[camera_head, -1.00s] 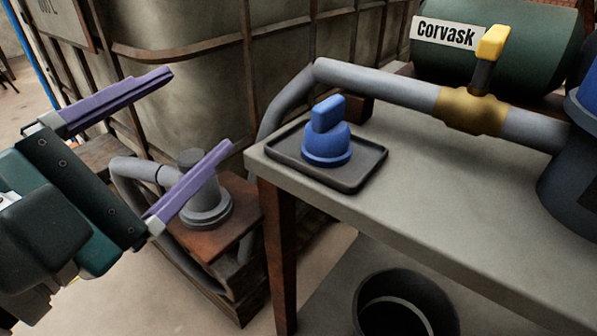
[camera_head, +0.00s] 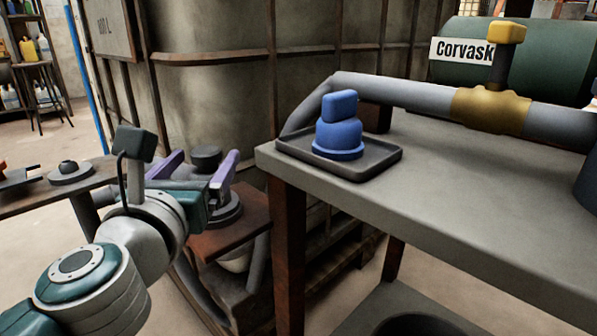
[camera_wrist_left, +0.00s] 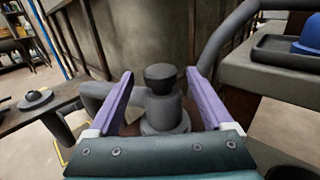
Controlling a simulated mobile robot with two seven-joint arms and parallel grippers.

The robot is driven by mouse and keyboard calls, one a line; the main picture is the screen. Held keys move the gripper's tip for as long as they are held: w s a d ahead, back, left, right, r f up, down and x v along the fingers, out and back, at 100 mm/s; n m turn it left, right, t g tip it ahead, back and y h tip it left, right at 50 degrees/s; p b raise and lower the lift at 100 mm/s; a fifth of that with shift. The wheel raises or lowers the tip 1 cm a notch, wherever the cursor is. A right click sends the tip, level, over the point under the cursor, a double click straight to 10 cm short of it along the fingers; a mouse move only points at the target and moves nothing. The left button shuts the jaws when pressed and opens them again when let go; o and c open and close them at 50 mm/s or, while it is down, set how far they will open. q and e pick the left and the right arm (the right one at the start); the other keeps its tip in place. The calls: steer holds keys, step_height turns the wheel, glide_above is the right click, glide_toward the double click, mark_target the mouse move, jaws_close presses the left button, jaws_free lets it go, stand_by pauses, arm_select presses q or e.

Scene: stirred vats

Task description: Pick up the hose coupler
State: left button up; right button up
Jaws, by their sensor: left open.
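A dark grey stepped fitting with a round knob on top, which looks like the hose coupler (camera_head: 206,156), stands upright on a rusty brown stand (camera_head: 232,240) left of the bench. It also shows in the left wrist view (camera_wrist_left: 162,105), framed between the two purple fingers. My left gripper (camera_head: 201,163) is open, with a finger to each side of the coupler in the picture. I cannot tell whether the fingers reach around it. The gripper partly hides the coupler's body in the head view. My right gripper is not in view.
A blue knobbed fitting (camera_head: 339,135) sits on a black tray (camera_head: 377,163) at the corner of the grey bench (camera_head: 440,195). A grey pipe (camera_head: 400,95) runs behind it to a brass valve. A side table (camera_head: 40,197) is at left; a large caged tank (camera_head: 215,95) stands behind.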

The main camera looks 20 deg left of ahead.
arm_select(q)
steer(key=x, duration=0.2)
steer(key=shift+w+a, duration=0.1)
steer(key=shift+w, duration=0.15)
steer(key=shift+s, duration=0.1)
steer(key=shift+c, duration=0.7)
jaws_close()
